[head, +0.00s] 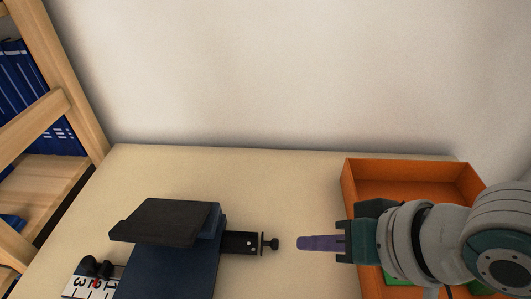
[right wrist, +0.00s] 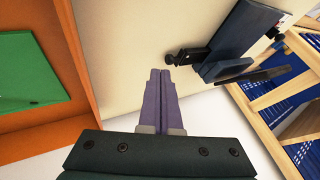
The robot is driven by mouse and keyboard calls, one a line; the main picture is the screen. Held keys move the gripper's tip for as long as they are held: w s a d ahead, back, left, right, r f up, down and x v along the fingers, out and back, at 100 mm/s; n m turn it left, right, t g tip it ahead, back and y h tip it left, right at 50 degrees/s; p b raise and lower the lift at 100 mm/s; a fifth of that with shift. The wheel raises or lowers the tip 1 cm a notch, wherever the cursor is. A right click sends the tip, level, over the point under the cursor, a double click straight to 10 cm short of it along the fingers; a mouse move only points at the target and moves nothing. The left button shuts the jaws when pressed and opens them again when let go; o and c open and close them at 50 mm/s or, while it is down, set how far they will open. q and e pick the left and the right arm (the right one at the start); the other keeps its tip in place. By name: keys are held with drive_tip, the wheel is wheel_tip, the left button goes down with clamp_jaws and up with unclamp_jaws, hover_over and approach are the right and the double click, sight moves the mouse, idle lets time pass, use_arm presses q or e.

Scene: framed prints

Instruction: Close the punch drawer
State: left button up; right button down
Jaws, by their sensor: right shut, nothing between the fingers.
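The punch (head: 165,262) stands on the table in the lower left of the head view, with a dark blue body and a black top plate. Its black drawer (head: 240,243) sticks out of the right side and ends in a small knob (head: 273,244). In the right wrist view the punch (right wrist: 240,40) is at the upper right, its knob (right wrist: 171,58) facing the fingers. My right gripper (head: 301,243) is shut and empty, its purple fingers pointing left at the knob with a small gap between. The fingers also show in the right wrist view (right wrist: 160,75). My left gripper is not in view.
An orange tray (head: 408,166) with green items stands at the right, partly hidden under my right arm. A white strip with numbers (head: 78,286) and black knobs (head: 96,267) lies left of the punch. A wooden shelf (head: 50,175) with blue books is at the left.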

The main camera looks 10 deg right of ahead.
sight(241, 241)
drive_tip(key=b+x, duration=0.1)
drive_tip(key=x, duration=0.3)
drive_tip(key=shift+a+f, duration=0.1)
drive_tip(key=shift+f, duration=0.05)
drive_tip(key=a, duration=0.2)
drive_tip(key=w+a, duration=0.1)
drive_tip(key=a, duration=0.1)
drive_tip(key=w+a, duration=0.1)
drive_tip(key=a, duration=0.1)
drive_tip(key=shift+a+p, duration=0.2)
drive_tip(key=shift+p, duration=0.2)
